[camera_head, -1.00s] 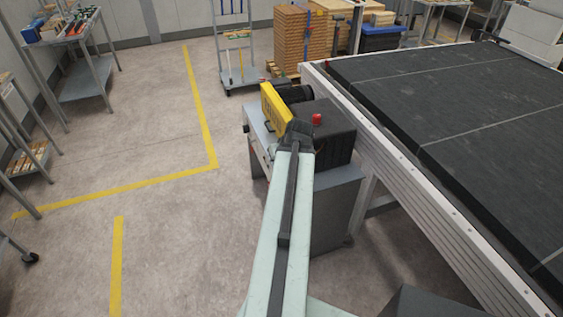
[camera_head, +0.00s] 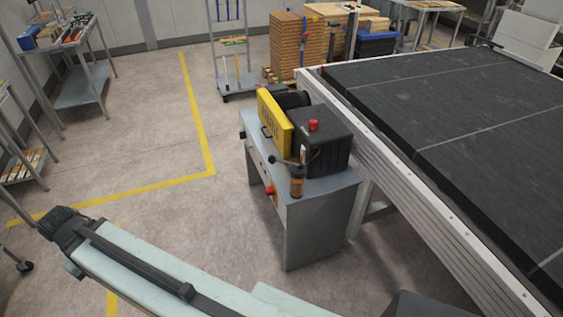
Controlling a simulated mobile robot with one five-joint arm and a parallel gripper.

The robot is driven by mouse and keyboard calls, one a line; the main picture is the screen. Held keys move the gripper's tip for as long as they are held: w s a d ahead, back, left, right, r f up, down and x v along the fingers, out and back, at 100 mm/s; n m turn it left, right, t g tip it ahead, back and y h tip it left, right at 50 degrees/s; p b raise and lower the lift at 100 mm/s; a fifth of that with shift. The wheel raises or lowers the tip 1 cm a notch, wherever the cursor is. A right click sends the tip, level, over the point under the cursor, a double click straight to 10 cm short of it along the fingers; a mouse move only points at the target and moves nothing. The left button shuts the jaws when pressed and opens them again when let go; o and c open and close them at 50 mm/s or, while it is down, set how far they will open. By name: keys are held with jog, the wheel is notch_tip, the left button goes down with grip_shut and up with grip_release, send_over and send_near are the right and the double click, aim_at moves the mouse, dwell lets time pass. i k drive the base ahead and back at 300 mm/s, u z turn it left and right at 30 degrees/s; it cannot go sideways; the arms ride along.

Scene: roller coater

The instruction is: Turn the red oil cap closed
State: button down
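The red oil cap (camera_head: 313,125) sits on top of the black gearbox housing (camera_head: 328,148), beside the yellow guard (camera_head: 274,122). From this distance I cannot tell whether the cap is fully seated. My arm reaches across the lower left of the view, well away from the cap. Its dark end (camera_head: 68,228) is over the floor at the left. The gripper fingers cannot be made out.
The grey cabinet (camera_head: 318,213) under the gearbox has a red button (camera_head: 270,191) on its front and a brown bottle-like item (camera_head: 297,180) at its front edge. The black conveyor (camera_head: 450,110) stands at the right. Open floor with yellow lines (camera_head: 196,110) lies left.

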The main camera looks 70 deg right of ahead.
aim_at(312, 124)
jog(key=z, duration=1.85)
